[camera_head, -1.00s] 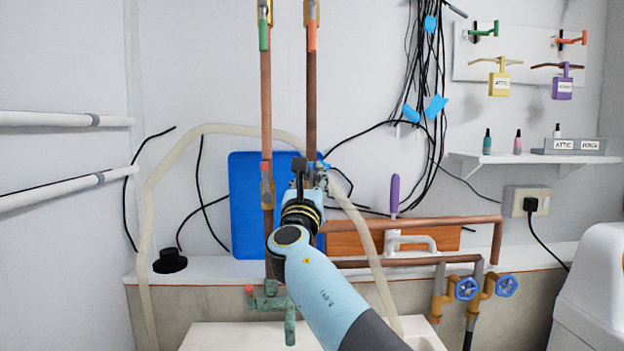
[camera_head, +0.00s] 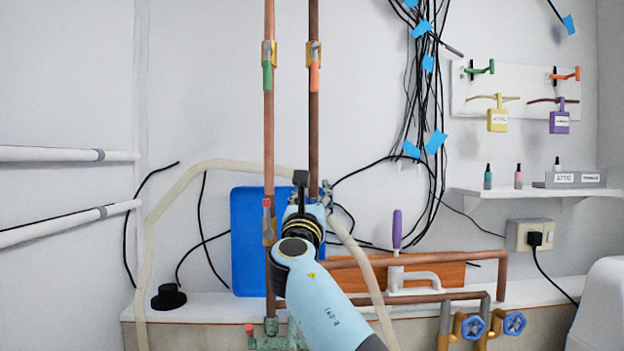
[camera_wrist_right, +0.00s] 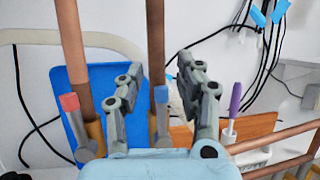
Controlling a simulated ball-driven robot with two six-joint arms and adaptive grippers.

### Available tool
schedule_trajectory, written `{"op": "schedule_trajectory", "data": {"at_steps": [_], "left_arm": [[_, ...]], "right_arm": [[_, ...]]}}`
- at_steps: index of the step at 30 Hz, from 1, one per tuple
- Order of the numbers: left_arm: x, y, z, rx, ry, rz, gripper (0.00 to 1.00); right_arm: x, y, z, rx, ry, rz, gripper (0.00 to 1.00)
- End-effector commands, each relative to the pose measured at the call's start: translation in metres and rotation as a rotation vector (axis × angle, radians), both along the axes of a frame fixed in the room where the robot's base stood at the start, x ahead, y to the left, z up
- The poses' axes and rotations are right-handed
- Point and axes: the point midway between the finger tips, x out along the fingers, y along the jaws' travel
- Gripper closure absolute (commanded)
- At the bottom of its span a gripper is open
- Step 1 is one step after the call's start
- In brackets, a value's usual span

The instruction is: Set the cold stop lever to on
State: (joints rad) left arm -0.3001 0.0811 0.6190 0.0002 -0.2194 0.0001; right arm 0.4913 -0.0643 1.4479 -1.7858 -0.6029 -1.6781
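In the right wrist view, a blue-tipped lever (camera_wrist_right: 161,96) points up in front of the right copper pipe (camera_wrist_right: 155,45); I take it as the cold stop lever. My right gripper (camera_wrist_right: 158,78) is open, with one finger on each side of this lever and visible gaps. In the head view the right gripper (camera_head: 315,194) covers the blue lever. A red-tipped lever (camera_wrist_right: 70,103) stands upright on the left pipe, outside the fingers; it also shows in the head view (camera_head: 267,210). My left gripper is not in view.
Higher on the pipes are a green lever (camera_head: 267,76) and an orange lever (camera_head: 315,77). A blue board (camera_head: 245,245) stands behind. A pale hose (camera_head: 180,183) arches around the pipes. A purple-handled tool (camera_head: 397,228) stands to the right.

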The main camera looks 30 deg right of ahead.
Motion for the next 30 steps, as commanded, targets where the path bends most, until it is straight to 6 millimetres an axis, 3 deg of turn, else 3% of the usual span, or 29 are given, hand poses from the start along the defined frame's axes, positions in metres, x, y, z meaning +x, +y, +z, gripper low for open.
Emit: {"op": "schedule_trajectory", "data": {"at_steps": [3, 9, 30], "left_arm": [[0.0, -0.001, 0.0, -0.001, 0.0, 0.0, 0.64], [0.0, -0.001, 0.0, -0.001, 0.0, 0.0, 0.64], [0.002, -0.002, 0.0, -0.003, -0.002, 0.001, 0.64]], "right_arm": [[0.0, 0.0, 0.026, 0.001, -0.005, 0.002, 0.64], [0.0, 0.001, 0.054, 0.001, -0.002, 0.002, 0.64], [0.0, 0.001, 0.059, -0.001, 0.002, 0.001, 0.64]]}}
